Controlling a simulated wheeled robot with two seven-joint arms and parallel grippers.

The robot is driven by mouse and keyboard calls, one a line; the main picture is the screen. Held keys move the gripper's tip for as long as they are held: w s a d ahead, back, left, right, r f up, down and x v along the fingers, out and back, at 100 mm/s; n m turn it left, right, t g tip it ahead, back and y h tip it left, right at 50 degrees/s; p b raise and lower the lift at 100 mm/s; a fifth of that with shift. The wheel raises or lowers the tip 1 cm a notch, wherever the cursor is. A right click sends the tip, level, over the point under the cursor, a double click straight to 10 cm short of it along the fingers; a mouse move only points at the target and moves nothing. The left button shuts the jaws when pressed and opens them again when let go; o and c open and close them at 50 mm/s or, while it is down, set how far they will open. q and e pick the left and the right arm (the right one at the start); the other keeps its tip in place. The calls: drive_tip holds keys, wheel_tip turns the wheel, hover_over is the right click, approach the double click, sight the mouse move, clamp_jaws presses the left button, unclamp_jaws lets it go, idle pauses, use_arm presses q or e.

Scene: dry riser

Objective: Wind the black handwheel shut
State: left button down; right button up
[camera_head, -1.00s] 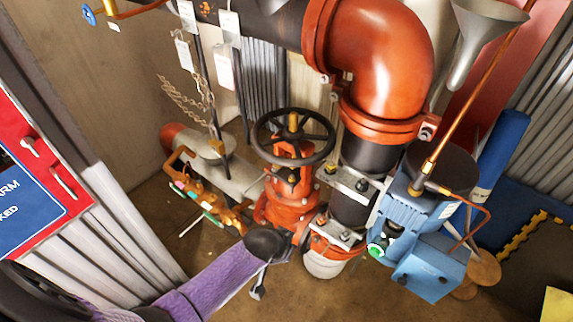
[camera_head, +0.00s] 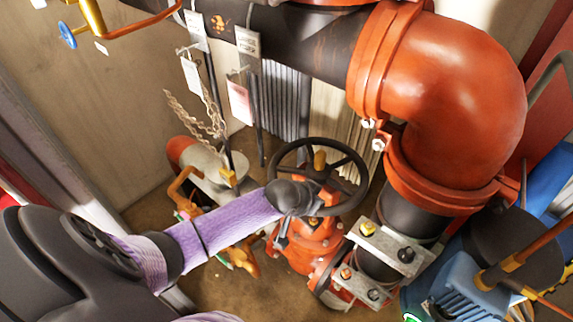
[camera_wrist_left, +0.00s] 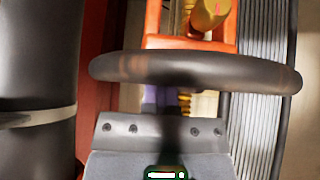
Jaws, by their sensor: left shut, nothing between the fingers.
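The black handwheel (camera_head: 359,164) sits on top of the red valve (camera_head: 318,232), with a brass spindle (camera_head: 320,160) at its hub. My left arm, in a purple sleeve, reaches in from the left. My left gripper (camera_head: 292,198) is at the wheel's near rim and covers part of it; its fingertips are hidden in this view. In the left wrist view the handwheel's rim (camera_wrist_left: 240,70) runs across just in front of the grey gripper body. The gripper is shut with nothing held. I cannot tell whether it touches the rim. My right gripper is not in view.
A large red pipe elbow (camera_head: 455,90) and flanged black pipe stand right of the wheel. Tags (camera_head: 239,103) and a chain (camera_head: 190,115) hang behind to the left. A blue pump (camera_head: 460,290) is at the lower right. Orange fittings (camera_head: 245,257) lie left of the valve.

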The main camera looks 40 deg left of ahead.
use_arm(q)
drive_tip(key=w+a+b, duration=0.1)
drive_tip(key=a+b, duration=0.1)
drive_tip(key=a, duration=0.2)
drive_tip(key=w+a+b, duration=0.2)
drive_tip(key=a, duration=0.2)
drive_tip(key=w+a+b, duration=0.1)
drive_tip(key=a+b, duration=0.1)
drive_tip(key=a, duration=0.2)
drive_tip(key=shift+w+f, duration=0.15)
drive_tip(key=shift+f, duration=0.1)
drive_tip(key=shift+w+a+r, duration=0.3)
drive_tip(key=shift+w+a, duration=0.05)
drive_tip(key=shift+w, duration=0.25)
